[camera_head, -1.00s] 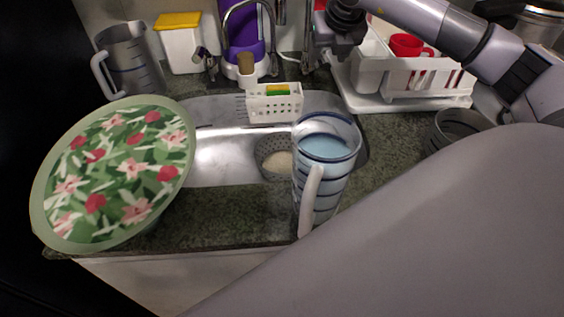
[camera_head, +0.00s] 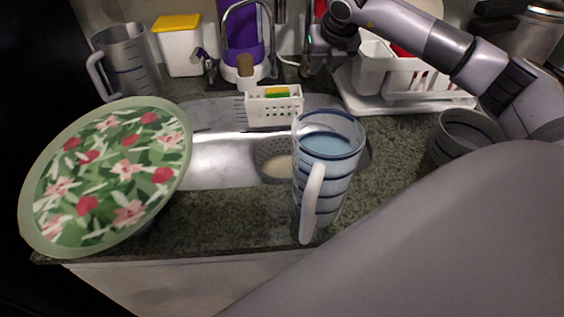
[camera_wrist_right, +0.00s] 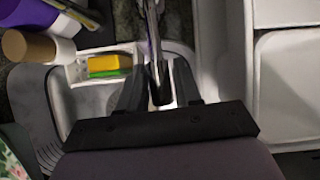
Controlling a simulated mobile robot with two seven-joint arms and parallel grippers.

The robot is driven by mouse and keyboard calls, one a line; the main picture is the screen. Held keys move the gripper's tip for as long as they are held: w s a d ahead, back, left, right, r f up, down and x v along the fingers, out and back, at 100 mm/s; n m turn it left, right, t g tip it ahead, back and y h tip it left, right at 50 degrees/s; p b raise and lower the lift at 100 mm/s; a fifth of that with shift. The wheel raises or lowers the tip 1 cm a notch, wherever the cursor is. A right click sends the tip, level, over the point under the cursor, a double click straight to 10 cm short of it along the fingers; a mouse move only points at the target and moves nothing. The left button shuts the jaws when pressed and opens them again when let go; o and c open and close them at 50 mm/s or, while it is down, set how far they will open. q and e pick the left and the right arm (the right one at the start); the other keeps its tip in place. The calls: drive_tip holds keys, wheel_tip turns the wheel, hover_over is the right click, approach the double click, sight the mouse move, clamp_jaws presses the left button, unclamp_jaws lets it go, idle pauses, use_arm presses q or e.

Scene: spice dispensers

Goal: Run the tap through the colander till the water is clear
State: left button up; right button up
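The colander (camera_head: 268,150) is a grey perforated bowl in the steel sink, with pale grain-like stuff (camera_head: 280,168) in it. The jug in front partly hides it. A curved chrome tap spout (camera_head: 268,30) rises behind the sink; no running water can be made out. My right gripper (camera_head: 308,72) points down behind the sink, right of the sponge holder. In the right wrist view its fingers (camera_wrist_right: 160,92) are apart, with a chrome bar (camera_wrist_right: 152,40) showing between them. I cannot tell whether they touch it. My left gripper is not in view.
A clear jug of bluish water (camera_head: 328,150) stands at the sink's front right. A large floral-patterned round piece (camera_head: 105,180) covers the left counter. A white sponge holder (camera_head: 275,108) stands behind the sink, and a white dish rack (camera_head: 400,92) at back right.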

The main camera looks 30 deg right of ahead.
drive_tip(key=shift+w+d+r+p, duration=0.1)
drive_tip(key=shift+w+r+p, duration=0.05)
drive_tip(key=shift+r+p, duration=0.35)
drive_tip(key=shift+w+r+p, duration=0.1)
drive_tip(key=shift+r+p, duration=0.15)
drive_tip(key=shift+r, duration=0.35)
drive_tip(key=shift+r, duration=0.15)
drive_tip(key=shift+c, duration=0.2)
idle(5.0)
drive_tip(key=shift+s+a+f+b, duration=0.1)
drive_tip(key=shift+s+f+b, duration=0.15)
drive_tip(key=shift+f+b, duration=0.25)
drive_tip(key=shift+s+a+f+b, duration=0.1)
drive_tip(key=shift+s+f+b, duration=0.1)
drive_tip(key=shift+f+b, duration=0.3)
drive_tip(key=shift+f, duration=0.15)
